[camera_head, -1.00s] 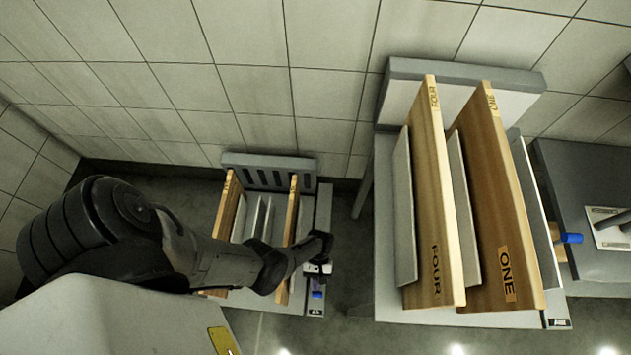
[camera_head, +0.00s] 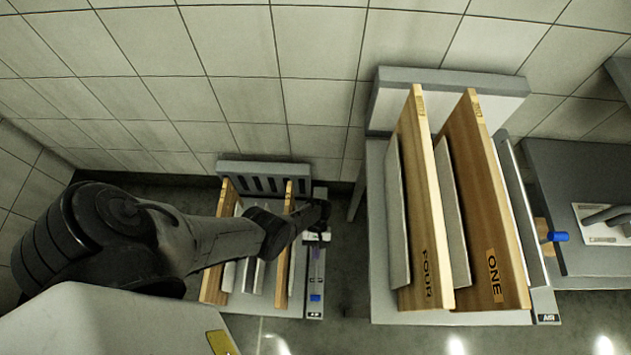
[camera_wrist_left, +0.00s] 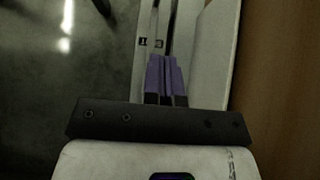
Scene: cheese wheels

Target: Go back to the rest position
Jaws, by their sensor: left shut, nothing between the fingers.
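My left gripper (camera_head: 317,254) shows small in the head view, over the right edge of the smaller rack (camera_head: 316,275). In the left wrist view its two purple fingers (camera_wrist_left: 166,76) lie side by side, shut with nothing between them. A pale rail of the rack runs beyond the fingertips in that view. My left arm reaches in from the left and hides part of the smaller rack's boards. My right gripper is not in view.
The smaller rack holds wooden boards (camera_head: 284,270) and has a blue knob (camera_head: 316,298) at its front. A larger rack to the right holds boards marked FOUR (camera_head: 421,200) and ONE (camera_head: 484,200). A grey table (camera_head: 585,180) stands at far right. Dark floor lies between the racks.

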